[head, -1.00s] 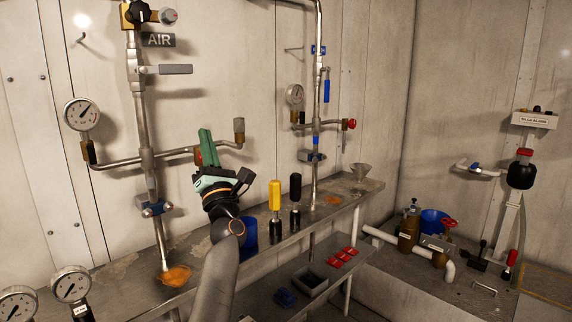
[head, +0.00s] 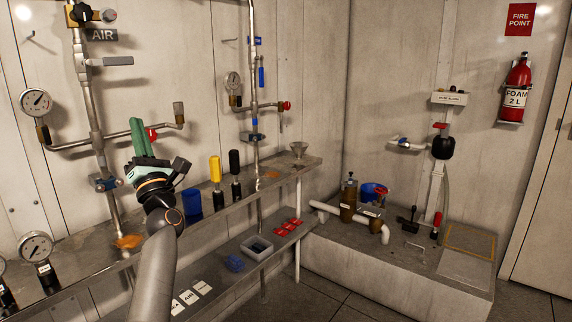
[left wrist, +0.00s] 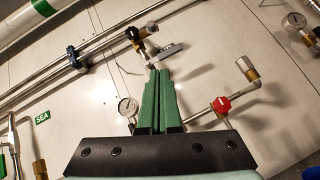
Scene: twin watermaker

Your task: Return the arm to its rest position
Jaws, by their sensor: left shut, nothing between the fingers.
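My left gripper (head: 140,138) has green fingers that point up in front of the wall pipes. In the left wrist view its two fingers (left wrist: 159,95) lie side by side, shut with nothing between them. In the head view it stands over the shelf edge, left of the blue cup (head: 193,200). A red valve handle (head: 152,134) shows just right of the fingers, and in the left wrist view the red handle (left wrist: 221,105) is apart from them. My right gripper is not in view.
A yellow-handled tool (head: 215,169) and a black-handled tool (head: 235,163) stand on the upper shelf (head: 135,262). Wall gauges and pipes are close behind the gripper. A grey tray (head: 257,247) sits on the lower shelf. A fire extinguisher (head: 516,88) hangs at the right.

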